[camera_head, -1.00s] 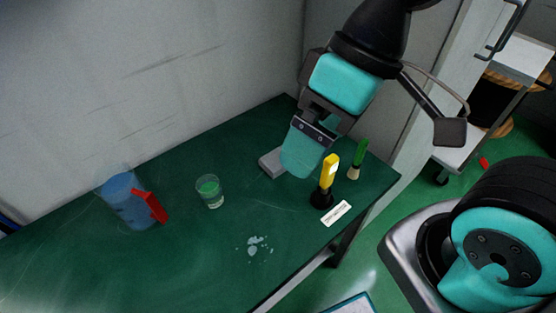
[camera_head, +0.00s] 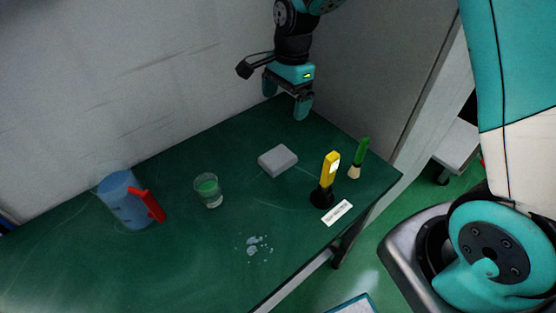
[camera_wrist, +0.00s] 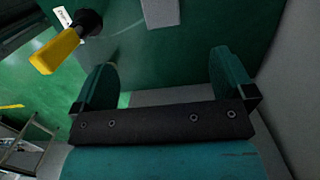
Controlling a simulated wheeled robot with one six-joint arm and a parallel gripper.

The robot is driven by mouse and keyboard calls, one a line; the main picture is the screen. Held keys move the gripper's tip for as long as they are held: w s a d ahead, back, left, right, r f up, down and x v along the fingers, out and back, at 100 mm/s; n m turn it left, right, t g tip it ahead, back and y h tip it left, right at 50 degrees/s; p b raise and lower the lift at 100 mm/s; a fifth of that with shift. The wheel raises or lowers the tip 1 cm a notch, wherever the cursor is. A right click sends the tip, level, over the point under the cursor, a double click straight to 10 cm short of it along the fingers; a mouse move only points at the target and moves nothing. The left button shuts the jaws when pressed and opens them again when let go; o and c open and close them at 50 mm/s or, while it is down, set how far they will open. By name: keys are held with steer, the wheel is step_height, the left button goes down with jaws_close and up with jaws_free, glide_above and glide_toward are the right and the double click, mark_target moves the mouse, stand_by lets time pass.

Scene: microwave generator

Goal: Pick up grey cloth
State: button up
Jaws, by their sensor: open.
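The grey cloth (camera_head: 278,160) is a small, light grey, block-like shape lying on the green table, right of the glass. In the wrist view a grey piece of it (camera_wrist: 160,12) shows at the top edge, beyond the fingers and partly cut off. My gripper (camera_head: 302,105) is near the table's far corner by the wall, behind the cloth and apart from it. In the wrist view my gripper (camera_wrist: 165,78) has its two teal fingers wide apart with nothing between them.
On the green table (camera_head: 130,270) stand a blue jug (camera_head: 122,205) with a red handle, a glass with green liquid (camera_head: 208,190), a yellow-and-black tool (camera_head: 328,180) and a green-handled brush (camera_head: 359,158). A white label (camera_head: 337,213) and whitish spots (camera_head: 253,245) lie near the front edge. Walls close the back.

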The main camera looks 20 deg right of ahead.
mark_target(278, 157)
steer(key=f, duration=0.5)
steer(key=a+f+p, duration=0.1)
steer(key=f, duration=0.5)
steer(key=a+f, duration=0.1)
steer(key=f, duration=0.5)
steer(key=shift+s+f+p, duration=0.1)
steer(key=shift+s+p, duration=0.2)
steer(key=c, duration=1)
step_height(278, 157, up, 20)
steer(key=shift+b, duration=0.4)
